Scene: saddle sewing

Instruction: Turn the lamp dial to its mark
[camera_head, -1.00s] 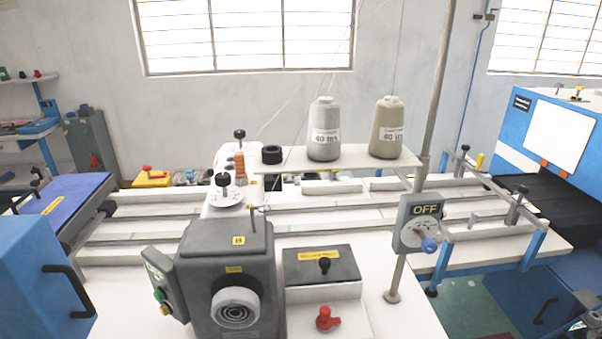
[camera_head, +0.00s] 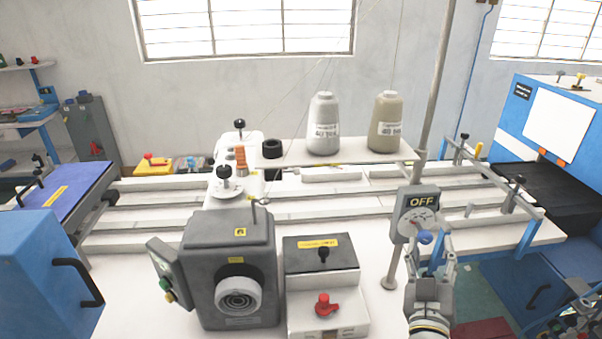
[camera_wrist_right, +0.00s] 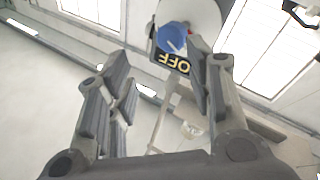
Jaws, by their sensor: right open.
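The lamp dial is a round pale plate with a blue knob (camera_head: 425,237) on a grey box (camera_head: 404,212) marked OFF, fixed to a pole. My right gripper (camera_head: 432,254) is open and just below and in front of the blue knob. In the right wrist view the blue knob (camera_wrist_right: 173,38) shows beyond the fingertips, nearer the right finger, with the OFF label upside down. I cannot see any contact between fingers and knob. The dial's mark is too small to make out. My left gripper is not in view.
The grey machine head (camera_head: 228,268) and a box with a red knob (camera_head: 323,304) stand left of my right arm. Two thread cones, one grey (camera_head: 324,125) and one tan (camera_head: 386,122), stand behind on a shelf. A blue machine (camera_head: 545,150) is at the right.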

